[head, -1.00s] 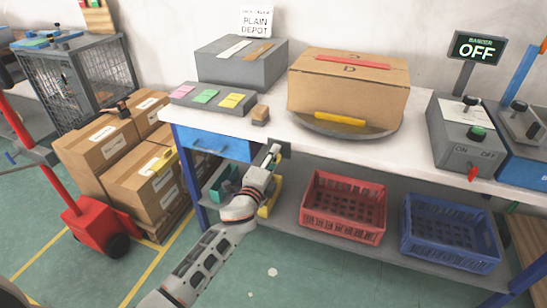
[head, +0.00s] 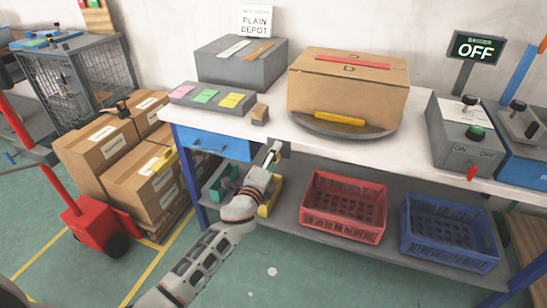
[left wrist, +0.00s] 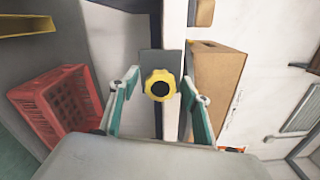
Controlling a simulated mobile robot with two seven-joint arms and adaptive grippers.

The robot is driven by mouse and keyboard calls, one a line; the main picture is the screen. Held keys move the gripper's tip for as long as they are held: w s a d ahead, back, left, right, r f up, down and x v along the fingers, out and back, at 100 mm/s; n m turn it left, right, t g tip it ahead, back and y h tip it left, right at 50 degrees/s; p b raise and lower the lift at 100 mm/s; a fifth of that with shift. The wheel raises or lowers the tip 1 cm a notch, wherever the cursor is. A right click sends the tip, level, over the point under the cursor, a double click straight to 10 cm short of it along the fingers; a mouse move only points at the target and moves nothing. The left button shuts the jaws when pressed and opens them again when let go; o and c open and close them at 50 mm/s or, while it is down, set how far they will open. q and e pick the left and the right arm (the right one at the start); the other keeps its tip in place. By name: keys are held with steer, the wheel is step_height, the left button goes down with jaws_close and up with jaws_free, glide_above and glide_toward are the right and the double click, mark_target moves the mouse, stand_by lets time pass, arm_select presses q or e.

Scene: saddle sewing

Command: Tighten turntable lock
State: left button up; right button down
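A yellow scalloped knob (left wrist: 159,85) with a dark centre, which looks like the turntable lock, sits on a grey bracket (left wrist: 151,58) at the table edge in the left wrist view. My left gripper (left wrist: 162,79) is open, with one green-and-grey finger on each side of the knob and visible gaps between. In the head view my left gripper (head: 272,154) is at the table's front edge, left of the round grey turntable (head: 345,130); the knob is hidden there. A cardboard box (head: 345,88) with red and yellow strips sits on the turntable. My right gripper is not in view.
A red crate (head: 343,225) and a blue crate (head: 450,255) stand on the lower shelf. A blue drawer (head: 212,143) is left of my gripper. A grey switch box (head: 462,137) is on the right, under a sign (head: 477,48) reading OFF. Stacked cartons (head: 105,150) stand left.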

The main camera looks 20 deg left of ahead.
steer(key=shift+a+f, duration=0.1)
arm_select(q)
steer(key=shift+s, duration=0.15)
steer(key=s, duration=1.1)
steer(key=shift+s+a, duration=0.25)
steer(key=shift+s, duration=0.1)
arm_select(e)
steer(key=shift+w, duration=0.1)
arm_select(q)
steer(key=s+d+f+n+g+p, duration=0.1)
steer(key=s+f+n+g+p, duration=0.1)
steer(key=s, duration=0.8)
steer(key=s+d+f+n+g+h+p, duration=0.1)
steer(key=s+f+n+g+p, duration=0.2)
steer(key=s+f+n, duration=0.4)
steer(key=s+d+f+n+g+h+p, duration=0.1)
steer(key=s+f+n+p, duration=0.3)
steer(key=s, duration=1)
steer(key=n+g, duration=0.1)
steer(key=n, duration=0.2)
steer(key=shift+s+f+n, duration=0.4)
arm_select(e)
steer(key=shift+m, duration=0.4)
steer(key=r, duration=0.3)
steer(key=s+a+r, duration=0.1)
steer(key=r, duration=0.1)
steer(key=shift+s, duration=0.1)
